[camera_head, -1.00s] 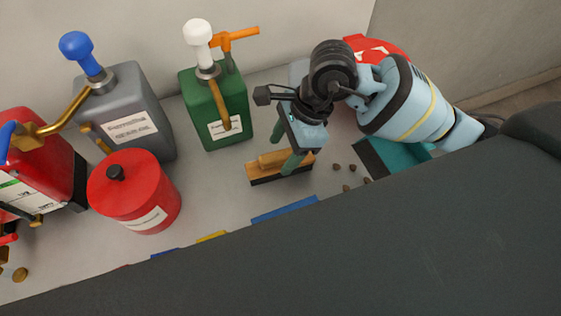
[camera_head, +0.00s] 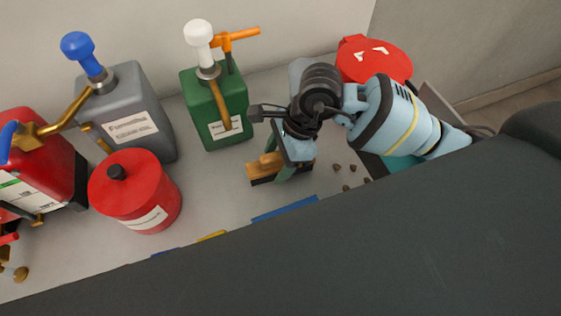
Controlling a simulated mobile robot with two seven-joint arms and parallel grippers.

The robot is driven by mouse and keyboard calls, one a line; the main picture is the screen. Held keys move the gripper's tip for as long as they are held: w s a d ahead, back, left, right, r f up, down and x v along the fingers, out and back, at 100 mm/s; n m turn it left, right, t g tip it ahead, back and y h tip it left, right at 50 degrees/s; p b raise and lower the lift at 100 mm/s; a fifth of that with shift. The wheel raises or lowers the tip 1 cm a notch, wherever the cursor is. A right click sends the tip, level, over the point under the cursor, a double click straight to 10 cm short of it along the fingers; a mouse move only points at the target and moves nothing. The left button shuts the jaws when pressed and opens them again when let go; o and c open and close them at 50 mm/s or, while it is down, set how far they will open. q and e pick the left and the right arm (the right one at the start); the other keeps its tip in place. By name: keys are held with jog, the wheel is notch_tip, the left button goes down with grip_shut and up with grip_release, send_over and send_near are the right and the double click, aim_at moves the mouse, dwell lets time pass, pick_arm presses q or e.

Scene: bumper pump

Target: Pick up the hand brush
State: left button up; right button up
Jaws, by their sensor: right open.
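The hand brush (camera_head: 265,164) has a wooden handle and block with a dark bristle edge, and lies on the grey surface in the middle of the view. My right gripper (camera_head: 283,172) is over the brush, with its green fingers reaching down at the right part of it. The fingers are open. The wrist and one finger hide the right end of the brush, so I cannot tell whether they touch it. My left gripper is not in view.
A green pump can (camera_head: 215,110) stands close behind the brush. A red canister (camera_head: 135,193), a grey can (camera_head: 128,105) and a red can (camera_head: 42,160) stand left. Small brown lumps (camera_head: 346,187) and a teal dustpan (camera_head: 398,163) lie right. A red lid (camera_head: 374,62) is behind.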

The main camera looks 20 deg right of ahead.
jog(key=shift+f, duration=0.1)
jog(key=shift+c, duration=0.3)
jog(key=c, duration=1.2)
